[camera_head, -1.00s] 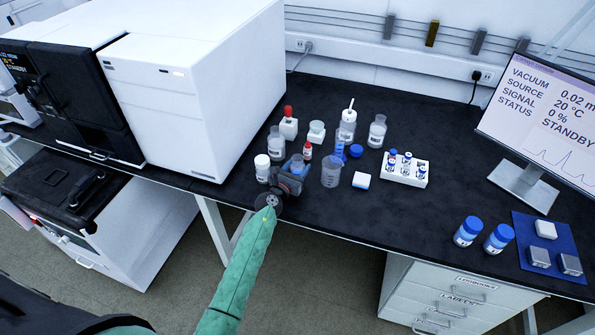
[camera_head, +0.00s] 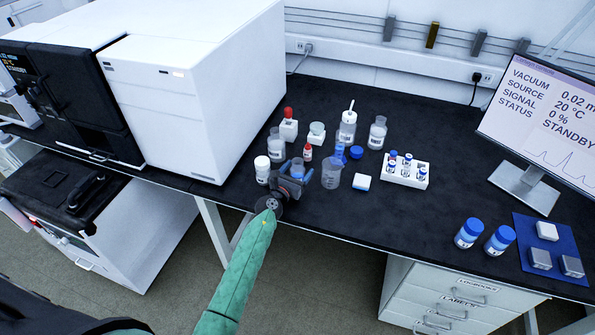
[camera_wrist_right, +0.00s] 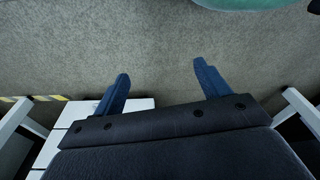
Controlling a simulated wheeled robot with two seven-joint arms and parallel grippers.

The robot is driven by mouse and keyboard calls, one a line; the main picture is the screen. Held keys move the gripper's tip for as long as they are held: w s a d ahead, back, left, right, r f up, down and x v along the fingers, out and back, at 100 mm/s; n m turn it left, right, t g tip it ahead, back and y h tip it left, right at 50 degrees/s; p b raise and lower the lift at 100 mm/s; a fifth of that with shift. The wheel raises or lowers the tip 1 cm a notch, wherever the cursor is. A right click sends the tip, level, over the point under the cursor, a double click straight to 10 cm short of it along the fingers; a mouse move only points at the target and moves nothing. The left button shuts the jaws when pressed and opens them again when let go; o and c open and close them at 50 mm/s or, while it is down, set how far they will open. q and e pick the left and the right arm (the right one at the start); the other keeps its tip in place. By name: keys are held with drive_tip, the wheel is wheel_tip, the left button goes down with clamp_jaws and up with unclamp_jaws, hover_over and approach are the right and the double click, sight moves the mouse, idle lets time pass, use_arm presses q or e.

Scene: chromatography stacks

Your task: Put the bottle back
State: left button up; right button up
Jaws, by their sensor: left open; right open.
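My left gripper (camera_head: 297,177) comes in from the front edge of the bench, low among the bottles. Its blue fingers are apart. A small clear vessel (camera_head: 298,167) shows at or just behind the fingers; I cannot tell whether it is between them. A white-capped bottle (camera_head: 262,170) stands just left of the gripper, and a clear beaker (camera_head: 332,174) stands just right. Two blue-capped bottles (camera_head: 468,232) (camera_head: 499,240) stand upright at the bench's right front. Which bottle the task means is not clear. My right gripper (camera_wrist_right: 162,82) is open and empty above the floor.
Behind the gripper are red-capped bottles (camera_head: 288,127), clear bottles (camera_head: 377,133) and a wash bottle (camera_head: 347,125). A white vial rack (camera_head: 394,181) stands to the right. A big white instrument (camera_head: 185,90) fills the left. The bench (camera_head: 440,130) is clear before the monitor (camera_head: 545,110).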

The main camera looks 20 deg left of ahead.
sight(294, 175)
use_arm(q)
drive_tip(key=shift+r, duration=0.15)
drive_tip(key=s, duration=0.3)
drive_tip(key=shift+s+a, duration=0.35)
drive_tip(key=shift+s, duration=0.05)
drive_tip(key=s, duration=0.3)
drive_tip(key=s+a+b, duration=0.1)
drive_tip(key=s, duration=0.2)
drive_tip(key=shift+s+a, duration=0.15)
drive_tip(key=shift+s, duration=0.4)
drive_tip(key=shift+s+a, duration=0.15)
drive_tip(key=shift+s, duration=0.3)
use_arm(e)
drive_tip(key=shift+w+a+r, duration=0.15)
drive_tip(key=shift+w+r, duration=0.05)
drive_tip(key=shift+r, duration=0.4)
drive_tip(key=shift+w+a+r, duration=0.2)
drive_tip(key=shift+r, duration=0.35)
drive_tip(key=shift+w+a+r, duration=0.15)
drive_tip(key=shift+w+r, duration=0.05)
drive_tip(key=shift+r, duration=0.4)
